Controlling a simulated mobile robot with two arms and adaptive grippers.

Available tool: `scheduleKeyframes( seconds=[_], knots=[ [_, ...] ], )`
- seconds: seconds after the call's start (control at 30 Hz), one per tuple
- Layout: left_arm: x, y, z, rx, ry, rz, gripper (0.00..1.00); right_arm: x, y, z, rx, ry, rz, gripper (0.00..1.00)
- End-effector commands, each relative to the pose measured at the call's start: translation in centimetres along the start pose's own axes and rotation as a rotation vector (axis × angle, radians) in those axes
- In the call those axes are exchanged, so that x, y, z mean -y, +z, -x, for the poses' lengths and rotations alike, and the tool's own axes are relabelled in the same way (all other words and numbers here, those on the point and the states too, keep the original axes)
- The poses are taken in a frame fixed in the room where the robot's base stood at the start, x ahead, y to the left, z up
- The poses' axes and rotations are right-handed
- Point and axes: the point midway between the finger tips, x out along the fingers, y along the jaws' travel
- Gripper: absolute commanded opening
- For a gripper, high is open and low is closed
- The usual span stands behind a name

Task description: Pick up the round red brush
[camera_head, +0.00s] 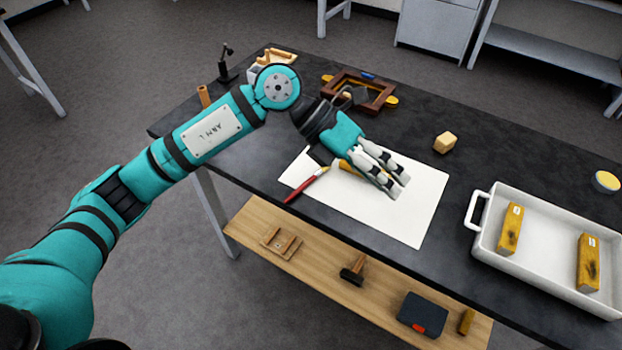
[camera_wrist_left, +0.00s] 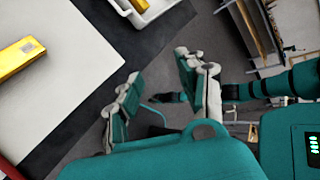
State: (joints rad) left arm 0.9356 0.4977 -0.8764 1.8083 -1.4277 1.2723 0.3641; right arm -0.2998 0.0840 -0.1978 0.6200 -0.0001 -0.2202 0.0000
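The round red brush (camera_head: 307,184) lies on the left edge of a white sheet (camera_head: 412,205) on the dark table, its pale tip pointing away. My left gripper (camera_head: 398,186) is above the sheet, to the right of the red brush and apart from it. In the left wrist view its two fingers (camera_wrist_left: 162,90) stand apart with nothing between them. A sliver of red shows at the lower left edge there.
A white tray (camera_head: 483,238) with two yellow blocks stands at the right. A yellowish block (camera_head: 445,142), a brown wooden frame (camera_head: 372,104) and a round tin (camera_head: 606,181) are on the table. A lower wooden shelf (camera_head: 318,268) holds a hammer and a dark box.

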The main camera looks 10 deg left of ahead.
Motion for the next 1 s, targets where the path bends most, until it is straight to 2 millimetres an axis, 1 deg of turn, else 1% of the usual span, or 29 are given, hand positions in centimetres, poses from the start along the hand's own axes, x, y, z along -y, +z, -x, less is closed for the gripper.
scheduleKeyframes(
  seconds=[0.03, 0.07, 0.1, 0.13, 0.2, 0.23, 0.3, 0.37, 0.4, 0.47, 0.57, 0.9, 1.0],
  knots=[
    [-3.1, -0.3, 2.2, -0.083, 0.178, -0.01, 0.4, 0.0, 0.0, 0.0, 0.0, 0.0, 0.0, 0.0],
    [-4.8, -0.7, 3.6, -0.131, 0.274, -0.004, 0.4, 0.0, 0.0, 0.0, 0.0, 0.0, 0.0, 0.0],
    [-6.8, -1.1, 5.6, -0.187, 0.393, 0.009, 0.4, 0.0, 0.0, 0.0, 0.0, 0.0, 0.0, 0.0],
    [-8.0, -1.3, 7.2, -0.223, 0.474, 0.024, 0.4, 0.0, 0.0, 0.0, 0.0, 0.0, 0.0, 0.0],
    [-10.1, -1.9, 10.7, -0.288, 0.632, 0.063, 0.4, 0.0, 0.0, 0.0, 0.0, 0.0, 0.0, 0.0],
    [-10.6, -2.0, 12.0, -0.309, 0.685, 0.079, 0.4, 0.0, 0.0, 0.0, 0.0, 0.0, 0.0, 0.0],
    [-11.5, -2.4, 14.3, -0.344, 0.776, 0.112, 0.4, 0.0, 0.0, 0.0, 0.0, 0.0, 0.0, 0.0],
    [-11.9, -2.6, 15.4, -0.363, 0.821, 0.131, 0.4, 0.1, 0.0, 0.1, 0.0, -0.001, 0.0, 0.0],
    [-12.2, -2.8, 15.7, -0.369, 0.837, 0.138, 0.4, 0.1, 0.0, 0.1, 0.0, -0.001, 0.0, 0.0],
    [-12.7, -3.1, 15.6, -0.376, 0.845, 0.144, 0.4, 0.2, -0.1, 0.4, 0.0, -0.002, 0.0, 0.0],
    [-13.8, -3.9, 14.5, -0.379, 0.843, 0.143, 0.4, 0.3, -0.1, 0.9, -0.001, -0.004, 0.0, 0.0],
    [-18.8, -6.5, 10.0, -0.377, 0.84, 0.142, 0.4, 0.7, -0.4, 2.8, -0.002, -0.009, 0.0, 0.0],
    [-19.8, -6.9, 9.2, -0.374, 0.839, 0.139, 0.4, 0.7, -0.4, 3.1, -0.002, -0.009, 0.0, 0.0]
  ],
)
